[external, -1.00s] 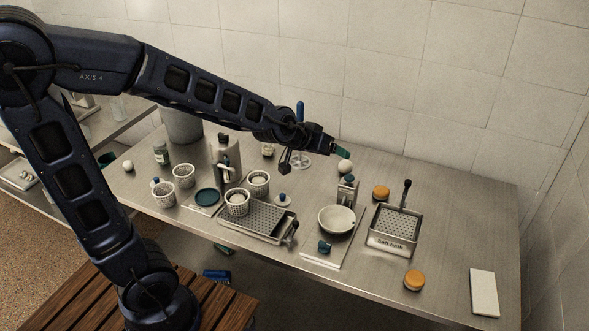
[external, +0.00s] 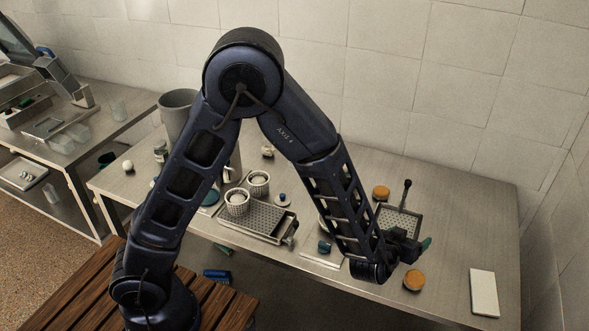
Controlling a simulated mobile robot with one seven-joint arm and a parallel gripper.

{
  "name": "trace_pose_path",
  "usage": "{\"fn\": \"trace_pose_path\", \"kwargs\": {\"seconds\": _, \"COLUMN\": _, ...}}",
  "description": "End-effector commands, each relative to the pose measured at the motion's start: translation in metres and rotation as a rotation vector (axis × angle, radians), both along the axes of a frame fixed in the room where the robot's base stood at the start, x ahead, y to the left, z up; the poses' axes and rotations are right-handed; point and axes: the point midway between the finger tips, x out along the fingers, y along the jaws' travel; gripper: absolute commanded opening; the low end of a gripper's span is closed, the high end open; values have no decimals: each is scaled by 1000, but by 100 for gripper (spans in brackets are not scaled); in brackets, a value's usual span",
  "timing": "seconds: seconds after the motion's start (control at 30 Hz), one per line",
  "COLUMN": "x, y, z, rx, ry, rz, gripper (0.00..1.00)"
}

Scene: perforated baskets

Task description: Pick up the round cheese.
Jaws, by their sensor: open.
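One, the near round cheese (external: 413,281), lies flat near the table's front edge, right of centre. The other, the far round cheese (external: 381,192), lies further back, by the perforated tray. My gripper (external: 424,244) is open, above the table between the two, just behind the near round cheese in the picture and apart from it. Its teal fingertips point right. The gap between the fingers is too small to see clearly.
A perforated tray with a dark-handled tool (external: 405,196) stands behind my gripper, partly hidden. A white board (external: 484,293) lies at the right. The table's right back area is clear.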

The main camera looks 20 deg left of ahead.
Motion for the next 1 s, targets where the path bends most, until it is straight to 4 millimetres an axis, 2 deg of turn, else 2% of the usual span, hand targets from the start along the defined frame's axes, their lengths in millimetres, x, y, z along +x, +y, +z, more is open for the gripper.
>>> {"fn": "trace_pose_path", "kwargs": {"seconds": 0.03, "x": -12, "y": -9, "z": -15, "rx": 16, "ry": -18, "rz": 4, "gripper": 78}}
{"fn": "trace_pose_path", "kwargs": {"seconds": 0.3, "x": -73, "y": -34, "z": -72, "rx": 94, "ry": -156, "rz": 56, "gripper": 78}}
{"fn": "trace_pose_path", "kwargs": {"seconds": 0.53, "x": -109, "y": -37, "z": -99, "rx": 146, "ry": -245, "rz": 83, "gripper": 78}}
{"fn": "trace_pose_path", "kwargs": {"seconds": 0.63, "x": -115, "y": -38, "z": -103, "rx": 155, "ry": -262, "rz": 87, "gripper": 78}}
{"fn": "trace_pose_path", "kwargs": {"seconds": 0.73, "x": -112, "y": -39, "z": -104, "rx": 157, "ry": -267, "rz": 89, "gripper": 78}}
{"fn": "trace_pose_path", "kwargs": {"seconds": 1.0, "x": -78, "y": -44, "z": -109, "rx": 156, "ry": -266, "rz": 92, "gripper": 78}}
